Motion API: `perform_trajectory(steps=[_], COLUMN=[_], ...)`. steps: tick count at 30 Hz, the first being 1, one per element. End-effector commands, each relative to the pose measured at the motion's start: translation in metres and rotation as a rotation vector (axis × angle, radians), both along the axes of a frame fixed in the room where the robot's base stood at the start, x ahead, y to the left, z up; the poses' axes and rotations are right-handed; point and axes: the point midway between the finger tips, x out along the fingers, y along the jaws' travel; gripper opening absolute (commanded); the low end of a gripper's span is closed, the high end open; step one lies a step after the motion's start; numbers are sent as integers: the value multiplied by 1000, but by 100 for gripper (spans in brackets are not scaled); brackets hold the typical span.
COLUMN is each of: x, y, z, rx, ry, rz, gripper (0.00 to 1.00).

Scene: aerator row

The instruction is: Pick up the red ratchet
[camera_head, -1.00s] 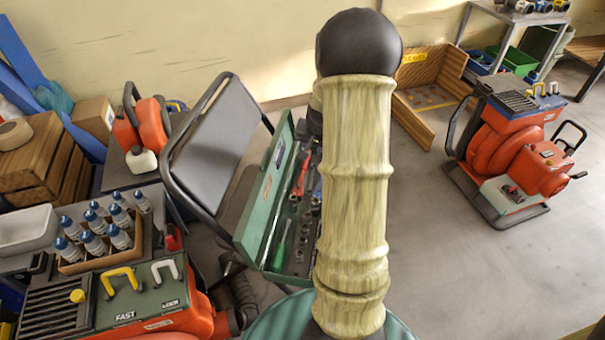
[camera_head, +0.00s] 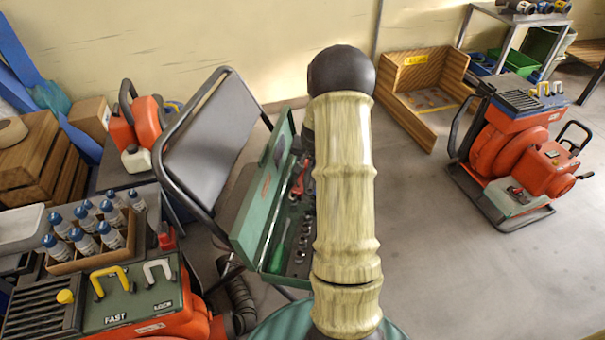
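A green metal toolbox (camera_head: 258,206) stands open on a chair-like support left of my arm. Inside it a red-handled tool (camera_head: 301,178), which may be the red ratchet, leans near the upper part of the tray. A green screwdriver (camera_head: 284,232) and several sockets (camera_head: 302,240) lie below it. My arm covers the right side of the toolbox, so part of its contents is hidden. My gripper is not visible; only my arm's sleeve-covered links show in the middle of the view.
A black-framed chair back (camera_head: 208,140) rises just left of the toolbox. Another red machine (camera_head: 515,150) stands on the right. The floor (camera_head: 430,235) between is clear.

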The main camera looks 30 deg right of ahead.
Motion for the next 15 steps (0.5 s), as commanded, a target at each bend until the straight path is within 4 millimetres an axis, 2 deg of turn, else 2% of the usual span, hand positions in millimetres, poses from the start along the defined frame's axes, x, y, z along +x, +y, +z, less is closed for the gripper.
perform_trajectory(steps=[8,11,15], x=[0,3,12], y=[0,0,0], z=[0,-7,-26], rx=[0,0,0], ry=[0,1,0], rz=[0,1,2], gripper=[31,31,31])
